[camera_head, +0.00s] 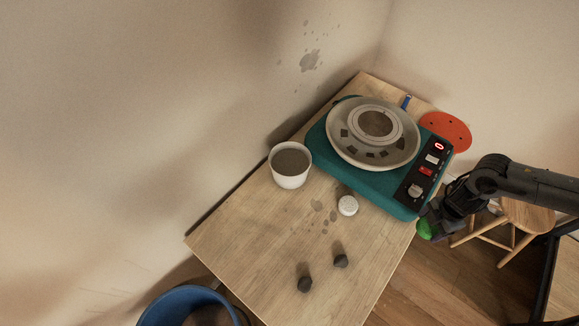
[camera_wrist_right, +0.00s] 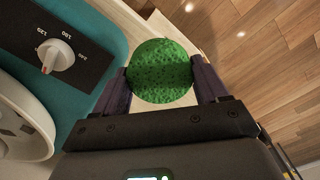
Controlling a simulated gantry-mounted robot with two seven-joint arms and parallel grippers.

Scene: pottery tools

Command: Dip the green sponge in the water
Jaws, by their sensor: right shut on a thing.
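The round green sponge (camera_wrist_right: 160,71) is between the two fingers of my right gripper (camera_wrist_right: 160,80), which is shut on it. In the head view the sponge (camera_head: 426,229) shows partly at the right edge of the table, at the front corner of the teal pottery wheel, with my right gripper (camera_head: 436,217) over it. A white cup (camera_head: 290,180) with greyish-brown liquid (camera_head: 290,161) stands on the table left of the wheel, well apart from the sponge. My left gripper is not in view.
The teal pottery wheel (camera_head: 322,150) with its control panel lies between the cup and my right arm. A small white round object (camera_head: 347,205) and two dark pieces (camera_head: 304,284) lie on the table (camera_head: 260,235). A blue bucket (camera_head: 180,300) and a wooden stool (camera_head: 530,216) are beside it.

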